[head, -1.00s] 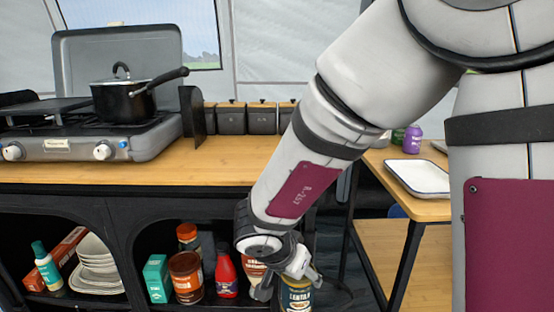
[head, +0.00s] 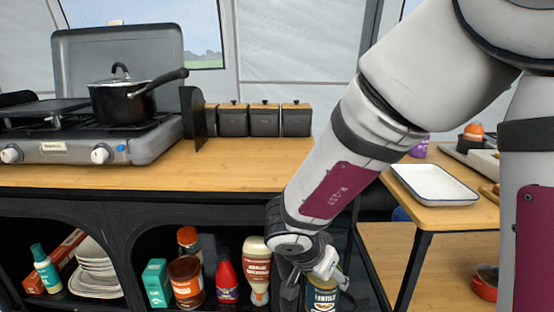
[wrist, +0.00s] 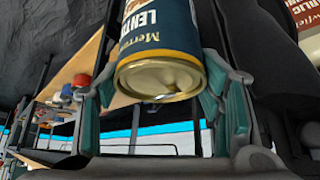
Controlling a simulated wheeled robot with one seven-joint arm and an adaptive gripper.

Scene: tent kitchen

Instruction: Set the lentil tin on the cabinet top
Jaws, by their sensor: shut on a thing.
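The lentil tin (head: 322,296) is dark blue with a cream label, low in the head view at the right end of the cabinet. My gripper (head: 322,272) is shut on it. In the wrist view the tin (wrist: 160,55) shows its metal end and the label letters "LENT", between the teal finger pads of my gripper (wrist: 165,105). The tin's lower part is cut off by the head view's bottom edge. The cabinet top (head: 250,160) is a wooden surface above and left of the tin.
A camp stove (head: 90,135) with a black pot (head: 125,100) fills the cabinet top's left. Several dark canisters (head: 264,120) line its back; the front right is clear. A sauce bottle (head: 257,268) stands on the shelf left of my gripper. A side table with a white tray (head: 434,184) is right.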

